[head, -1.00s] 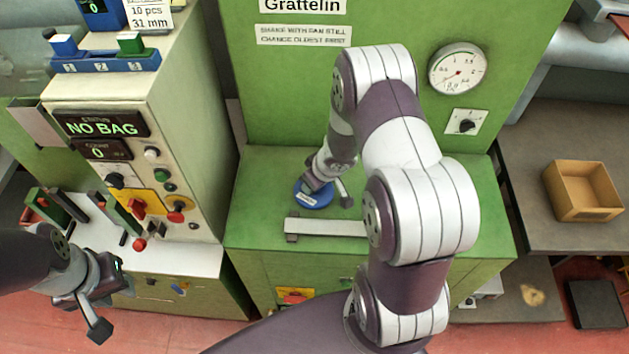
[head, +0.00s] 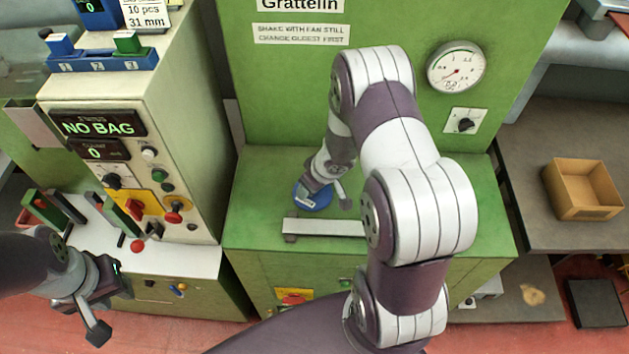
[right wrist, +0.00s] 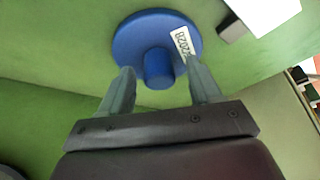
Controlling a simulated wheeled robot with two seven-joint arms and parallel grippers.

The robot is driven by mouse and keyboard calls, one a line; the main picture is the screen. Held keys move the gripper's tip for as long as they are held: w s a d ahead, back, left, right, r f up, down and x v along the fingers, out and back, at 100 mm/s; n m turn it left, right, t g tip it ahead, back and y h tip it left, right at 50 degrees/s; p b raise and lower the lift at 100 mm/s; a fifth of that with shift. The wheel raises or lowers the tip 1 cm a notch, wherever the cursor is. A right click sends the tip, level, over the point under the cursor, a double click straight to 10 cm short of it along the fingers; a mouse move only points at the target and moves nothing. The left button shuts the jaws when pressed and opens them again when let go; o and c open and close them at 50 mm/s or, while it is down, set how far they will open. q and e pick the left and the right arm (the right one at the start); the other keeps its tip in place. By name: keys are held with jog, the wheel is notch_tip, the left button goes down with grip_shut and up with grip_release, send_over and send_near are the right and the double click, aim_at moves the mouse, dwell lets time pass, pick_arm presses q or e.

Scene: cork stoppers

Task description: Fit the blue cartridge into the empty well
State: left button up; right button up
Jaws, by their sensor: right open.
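The blue cartridge (head: 318,202) is a round disc with a white label, lying on the green machine's ledge. In the right wrist view the cartridge (right wrist: 130,42) shows a short blue knob facing me. My right gripper (right wrist: 160,82) is open, its two fingers apart on either side of the knob, with nothing visibly gripped. In the head view my right gripper (head: 330,190) is over the cartridge and partly hides it. My left gripper (head: 108,305) is at the lower left, away from the cartridge; its jaw gap is unclear. I cannot make out an empty well.
A pale bar (head: 312,227) lies on the ledge in front of the cartridge, partly behind my right arm. A dial gauge (head: 456,67) and a black knob (head: 465,125) are on the green panel. A counting machine (head: 130,150) stands left. An open cardboard box (head: 583,190) sits right.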

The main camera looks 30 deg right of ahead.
jog(key=p+v, duration=0.5)
jog(key=v, duration=0.7)
jog(key=shift+s+r, duration=0.2)
jog(key=shift+r, duration=0.1)
